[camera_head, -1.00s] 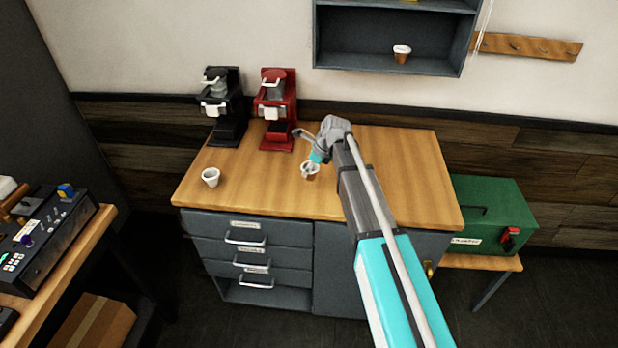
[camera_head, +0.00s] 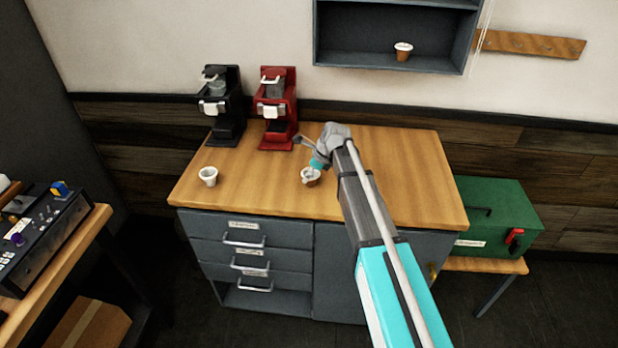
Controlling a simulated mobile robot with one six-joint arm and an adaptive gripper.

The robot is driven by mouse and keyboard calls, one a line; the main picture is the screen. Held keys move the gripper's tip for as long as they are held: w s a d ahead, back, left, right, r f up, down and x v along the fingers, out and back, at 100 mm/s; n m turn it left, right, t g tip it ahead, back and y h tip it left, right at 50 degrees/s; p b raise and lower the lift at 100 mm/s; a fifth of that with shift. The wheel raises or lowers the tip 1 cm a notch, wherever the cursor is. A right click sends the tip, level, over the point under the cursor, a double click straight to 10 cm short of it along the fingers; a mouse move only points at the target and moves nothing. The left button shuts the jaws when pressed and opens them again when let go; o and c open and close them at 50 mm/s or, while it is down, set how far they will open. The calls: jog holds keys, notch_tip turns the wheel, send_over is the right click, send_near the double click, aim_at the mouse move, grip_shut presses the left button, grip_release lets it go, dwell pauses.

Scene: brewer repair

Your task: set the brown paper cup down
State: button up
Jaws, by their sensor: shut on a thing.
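The brown paper cup (camera_head: 313,181) has a pale rim and brown side. It is upright at my gripper (camera_head: 311,173), over the middle of the wooden counter (camera_head: 390,195). My gripper is shut on the cup. The fingertips are small in this view and partly overlap the cup's rim. I cannot tell whether the cup's base touches the counter.
A white cup (camera_head: 208,176) stands on the counter's left. A black brewer (camera_head: 222,105) and a red brewer (camera_head: 276,108) stand at the back. Another brown cup (camera_head: 402,52) is on the wall shelf (camera_head: 340,57). The counter's front middle and right are clear.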

jog(key=shift+f, duration=0.1)
dwell(0.3)
jog(key=o, duration=0.5)
jog(key=shift+r, duration=0.2)
jog(key=p+v, duration=0.3)
jog(key=shift+r, duration=0.1)
jog(key=p+v, duration=0.8)
jog(key=shift+d+r, duration=0.2)
jog(key=shift+r, duration=0.05)
jog(key=shift+s, duration=0.1)
dwell(0.9)
